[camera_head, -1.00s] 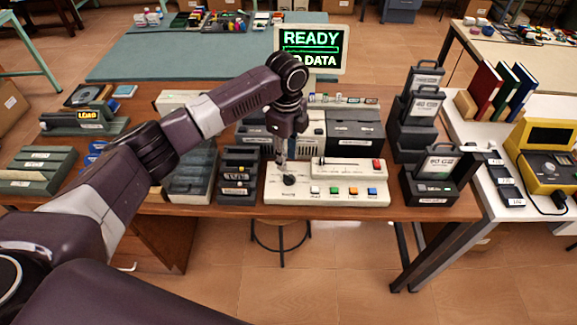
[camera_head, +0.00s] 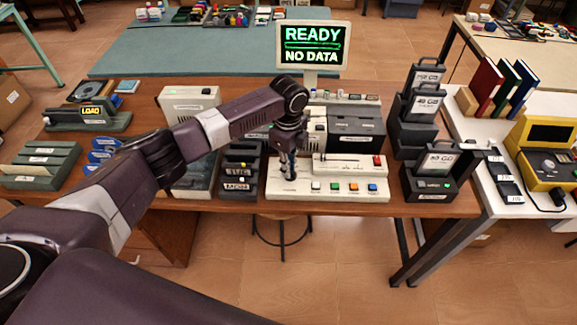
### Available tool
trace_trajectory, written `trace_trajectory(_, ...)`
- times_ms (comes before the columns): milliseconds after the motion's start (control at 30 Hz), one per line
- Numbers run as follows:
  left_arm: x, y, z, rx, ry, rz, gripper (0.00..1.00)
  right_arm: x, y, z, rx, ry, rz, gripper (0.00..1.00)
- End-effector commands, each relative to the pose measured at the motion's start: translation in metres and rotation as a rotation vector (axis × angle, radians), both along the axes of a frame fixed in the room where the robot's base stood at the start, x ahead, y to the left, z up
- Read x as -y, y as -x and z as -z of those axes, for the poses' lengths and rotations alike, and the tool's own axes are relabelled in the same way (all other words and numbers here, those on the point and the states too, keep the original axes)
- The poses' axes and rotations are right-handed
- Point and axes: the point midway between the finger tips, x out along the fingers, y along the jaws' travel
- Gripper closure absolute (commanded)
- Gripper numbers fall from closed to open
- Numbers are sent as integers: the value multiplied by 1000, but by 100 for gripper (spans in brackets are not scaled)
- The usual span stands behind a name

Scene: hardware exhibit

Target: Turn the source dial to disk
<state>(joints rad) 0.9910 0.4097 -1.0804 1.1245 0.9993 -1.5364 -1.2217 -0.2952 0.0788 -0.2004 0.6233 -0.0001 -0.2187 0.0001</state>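The cream control panel (camera_head: 325,193) lies at the front edge of the wooden table. It has a row of coloured buttons and, at its left end, the source dial, which my gripper largely covers. My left gripper (camera_head: 289,172) points straight down over that dial, its fingertips at or just above it. The fingers are small and dark here, so I cannot tell their opening or whether they touch the dial. A monitor (camera_head: 313,45) behind reads READY, NO DATA. My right gripper is out of view.
A slider unit with a red button (camera_head: 377,161) stands just right of the gripper. Dark drive units (camera_head: 428,175) are stacked at the table's right. Black racks (camera_head: 238,178) stand left of the panel, and trays (camera_head: 40,165) at far left.

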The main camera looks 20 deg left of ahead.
Motion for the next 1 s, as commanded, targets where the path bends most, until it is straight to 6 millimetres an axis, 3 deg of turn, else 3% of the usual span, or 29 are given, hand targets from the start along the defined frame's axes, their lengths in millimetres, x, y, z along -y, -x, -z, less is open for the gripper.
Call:
trace_trajectory(467, 1, -1, -1, 1, 1, 62, 100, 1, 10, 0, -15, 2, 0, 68)
trace_trajectory(1000, 2, -4, -1, 3, 3, 507, 100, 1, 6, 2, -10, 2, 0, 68)
